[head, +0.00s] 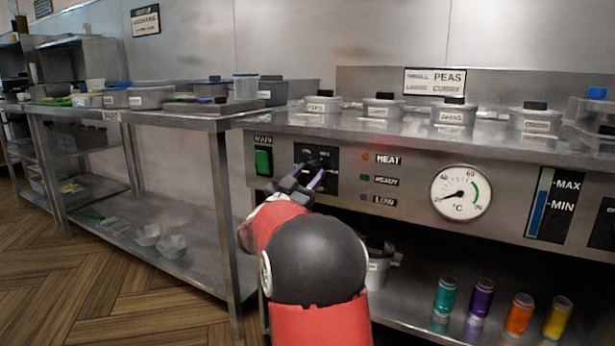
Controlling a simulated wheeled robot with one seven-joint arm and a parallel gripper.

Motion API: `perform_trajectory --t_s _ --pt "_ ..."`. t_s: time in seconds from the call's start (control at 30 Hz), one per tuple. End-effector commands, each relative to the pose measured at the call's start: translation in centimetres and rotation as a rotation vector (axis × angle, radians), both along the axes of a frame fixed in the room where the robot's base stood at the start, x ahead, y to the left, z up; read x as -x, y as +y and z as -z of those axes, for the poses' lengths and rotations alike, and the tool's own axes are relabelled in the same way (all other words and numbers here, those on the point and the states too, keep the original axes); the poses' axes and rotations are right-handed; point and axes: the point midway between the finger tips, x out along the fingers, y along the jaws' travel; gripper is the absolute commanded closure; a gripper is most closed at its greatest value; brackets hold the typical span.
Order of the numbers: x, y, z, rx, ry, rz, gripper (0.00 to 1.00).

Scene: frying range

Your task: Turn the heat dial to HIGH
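The heat dial's black panel (329,155) is set in the front of the steel counter, with small lettering along its top edge that is too blurred to read. The dial knob is mostly hidden behind my gripper, so its pointer position cannot be read. My gripper (313,172) is right in front of this panel, its fingers at the knob's place. Whether the fingers touch the knob, and whether they are open or shut, cannot be made out.
A green MAIN switch (263,161) is left of the panel. HEAT, READY and LOW lamps, a round temperature gauge (460,192) and a level gauge (541,204) are to the right. Lidded pots (451,116) stand on top. Coloured cans (481,296) stand on the lower shelf.

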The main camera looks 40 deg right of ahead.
Motion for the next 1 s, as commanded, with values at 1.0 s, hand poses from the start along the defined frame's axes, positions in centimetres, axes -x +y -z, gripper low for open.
perform_trajectory --t_s 1.0 --pt "-0.33 0.19 -0.04 -0.194 -0.472 0.000 0.80"
